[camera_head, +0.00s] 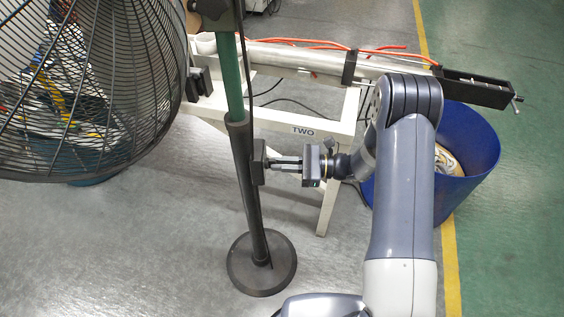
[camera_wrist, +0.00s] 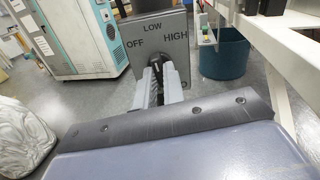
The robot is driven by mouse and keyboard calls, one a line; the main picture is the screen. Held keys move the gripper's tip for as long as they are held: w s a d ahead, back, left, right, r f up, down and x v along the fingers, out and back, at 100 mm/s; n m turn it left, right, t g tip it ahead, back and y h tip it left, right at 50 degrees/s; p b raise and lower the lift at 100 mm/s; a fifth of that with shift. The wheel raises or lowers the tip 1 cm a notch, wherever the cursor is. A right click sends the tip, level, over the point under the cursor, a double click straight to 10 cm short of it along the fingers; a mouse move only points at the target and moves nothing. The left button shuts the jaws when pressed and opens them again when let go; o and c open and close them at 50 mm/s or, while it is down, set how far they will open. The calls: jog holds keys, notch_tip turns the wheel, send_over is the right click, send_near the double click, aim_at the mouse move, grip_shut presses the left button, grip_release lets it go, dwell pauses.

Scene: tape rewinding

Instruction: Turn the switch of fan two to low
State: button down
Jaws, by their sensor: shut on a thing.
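The dark switch box (camera_head: 259,160) sits on the right side of the fan's stand pole (camera_head: 246,185). In the wrist view its grey panel (camera_wrist: 130,52) faces me, with OFF at left, LOW at top and HIGH at right. My gripper (camera_head: 274,162) comes in level from the right, with its fingertips at the box. In the wrist view my gripper (camera_wrist: 160,75) is shut on the switch knob, below the word LOW. The fingers hide the knob, so I cannot tell its setting. A sign reading TWO (camera_head: 303,131) is on the white frame behind.
The large caged fan (camera_head: 95,90) fills the upper left, close to the pole. A round base (camera_head: 262,265) stands on the floor. A white frame (camera_head: 330,190) and a blue bin (camera_head: 475,150) are behind and beside my arm. The lower left floor is clear.

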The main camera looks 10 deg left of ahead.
jog(key=shift+m, duration=0.6)
jog(key=c, duration=1.5)
grip_release()
jog(key=shift+d, duration=0.15)
jog(key=d, duration=1)
jog(key=shift+w+d+b, duration=0.25)
jog(key=shift+w+b, duration=0.1)
jog(key=shift+b, duration=0.1)
